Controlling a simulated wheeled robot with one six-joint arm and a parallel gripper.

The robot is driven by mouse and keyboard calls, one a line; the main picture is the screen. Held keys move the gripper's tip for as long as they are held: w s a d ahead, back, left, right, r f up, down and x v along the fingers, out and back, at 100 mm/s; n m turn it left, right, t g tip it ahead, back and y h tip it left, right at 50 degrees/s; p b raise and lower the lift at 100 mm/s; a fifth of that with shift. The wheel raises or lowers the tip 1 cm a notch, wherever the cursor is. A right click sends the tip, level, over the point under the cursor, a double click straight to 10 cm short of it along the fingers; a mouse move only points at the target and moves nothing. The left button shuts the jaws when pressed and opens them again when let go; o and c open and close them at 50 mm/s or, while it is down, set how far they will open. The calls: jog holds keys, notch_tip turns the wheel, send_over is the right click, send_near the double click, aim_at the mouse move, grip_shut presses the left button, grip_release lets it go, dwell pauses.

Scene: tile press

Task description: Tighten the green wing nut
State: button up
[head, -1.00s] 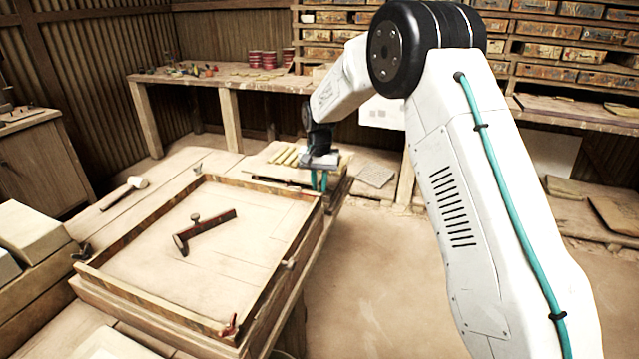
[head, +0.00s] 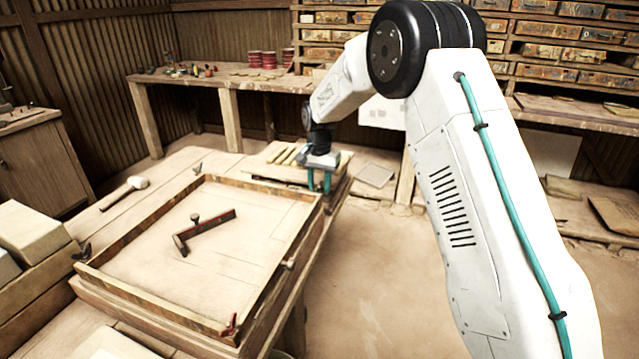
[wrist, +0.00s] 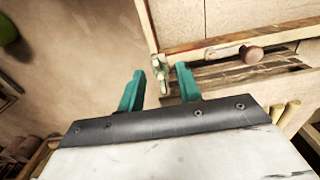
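The green wing nut (wrist: 160,74) shows in the wrist view as a pale green piece at the corner of the wooden frame. It is between and just beyond the two teal fingers of my gripper (wrist: 161,71). The fingers are apart, with a gap on both sides of the nut, and I see no contact. In the head view my gripper (head: 319,189) points down at the far right corner of the frame (head: 150,308). I cannot make out the green nut there.
A red wing nut (head: 231,325) is at the near corner, a dark one (head: 83,252) at the left corner. A dark red clamp-like tool (head: 205,232) lies inside the frame. A wooden knob (wrist: 251,54) sticks out from the frame's side. A mallet (head: 125,192) lies left.

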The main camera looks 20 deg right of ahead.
aim_at(319, 188)
notch_tip(319, 188, up, 8)
jog(key=shift+f, duration=0.1)
dwell(0.6)
jog(key=shift+n, duration=0.3)
jog(key=s+d+r+n, duration=0.1)
jog(key=s+r+n, duration=0.1)
jog(key=s, duration=1.4)
jog(key=s+d+r+n+t, duration=0.1)
jog(key=s+r, duration=0.4)
jog(key=s, duration=1.2)
jog(key=s+d+r+n, duration=0.1)
jog(key=s+r+n, duration=0.2)
jog(key=s, duration=1.3)
jog(key=shift+s+d+r+n, duration=0.2)
jog(key=shift+s+r+n, duration=0.1)
jog(key=shift+n, duration=0.1)
